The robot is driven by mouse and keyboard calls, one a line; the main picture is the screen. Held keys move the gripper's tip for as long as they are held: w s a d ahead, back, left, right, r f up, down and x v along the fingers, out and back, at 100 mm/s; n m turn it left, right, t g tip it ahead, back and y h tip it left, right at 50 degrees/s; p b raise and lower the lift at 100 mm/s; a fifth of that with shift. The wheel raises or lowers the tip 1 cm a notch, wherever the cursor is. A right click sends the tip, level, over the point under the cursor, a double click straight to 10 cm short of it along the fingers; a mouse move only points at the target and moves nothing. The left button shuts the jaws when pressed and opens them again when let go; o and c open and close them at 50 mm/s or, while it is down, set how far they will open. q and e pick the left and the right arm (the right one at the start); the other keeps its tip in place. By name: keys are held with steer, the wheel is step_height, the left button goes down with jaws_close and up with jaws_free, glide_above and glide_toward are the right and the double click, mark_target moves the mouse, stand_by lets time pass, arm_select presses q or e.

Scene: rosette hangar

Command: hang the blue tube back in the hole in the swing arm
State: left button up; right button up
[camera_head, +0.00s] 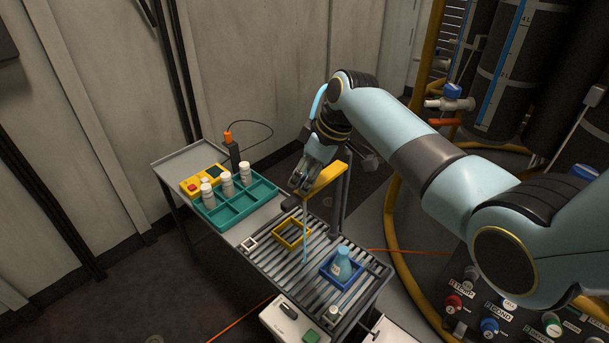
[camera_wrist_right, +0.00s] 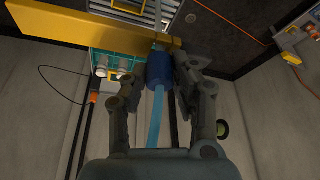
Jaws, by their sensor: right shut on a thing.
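My right gripper (camera_head: 298,189) is beside the yellow swing arm (camera_head: 326,180), above the roller table. In the right wrist view its fingers (camera_wrist_right: 160,75) are shut on the dark blue collar of the blue tube (camera_wrist_right: 157,104). The light blue tube runs from the collar toward the camera. The collar is close to the end of the swing arm (camera_wrist_right: 95,28). I cannot tell whether the tube's end is in the hole, which is hidden. In the head view a thin blue length (camera_head: 305,228) hangs below the gripper. My left gripper is not in view.
The roller table (camera_head: 292,262) carries a yellow frame (camera_head: 279,240) and a blue frame (camera_head: 326,268) around a blue bottle (camera_head: 342,262). A teal tray (camera_head: 241,209) with white bottles stands at left. A post (camera_head: 341,205) is right of the gripper.

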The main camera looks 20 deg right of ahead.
steer(key=shift+f, duration=0.15)
steer(key=shift+f, duration=0.15)
steer(key=o, duration=1.5)
steer(key=shift+o, duration=0.2)
step_height(320, 180, up, 6)
steer(key=p, duration=0.6)
steer(key=shift+p, duration=0.4)
